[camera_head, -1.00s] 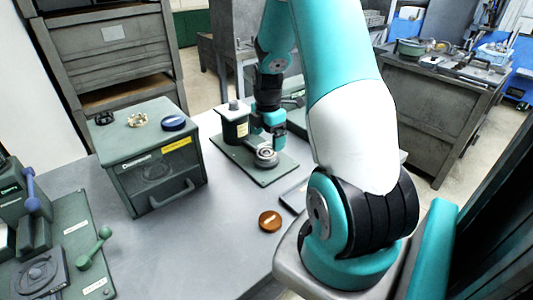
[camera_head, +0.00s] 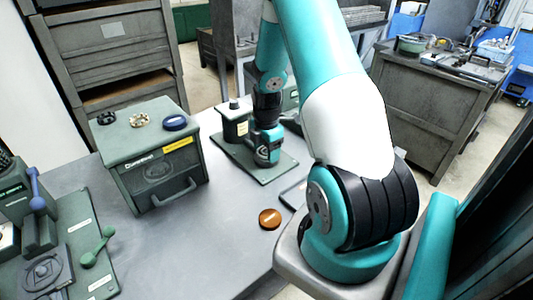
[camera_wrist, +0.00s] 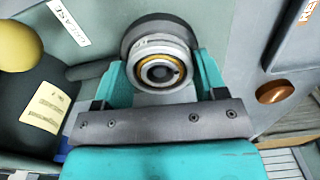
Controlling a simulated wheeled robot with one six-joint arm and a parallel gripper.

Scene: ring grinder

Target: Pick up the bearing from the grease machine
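The grease machine (camera_head: 236,130) stands on its green base plate on the grey table in the head view. Its plate with a white label (camera_wrist: 68,22) also shows in the wrist view. The bearing (camera_wrist: 160,66), a silver ring with a brassy inner band, sits on the machine's round dark seat in the wrist view. My gripper (camera_wrist: 161,70) is over it, with one teal finger on its left and one on its right. The fingers look spread, with very narrow gaps beside the bearing. In the head view my gripper (camera_head: 268,155) hides the bearing.
A green box (camera_head: 155,165) with small parts on top stands to the left of the machine. A brown disc (camera_head: 270,219) lies on the table in front. Another green machine (camera_head: 60,240) is at the lower left. Bare table lies between them.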

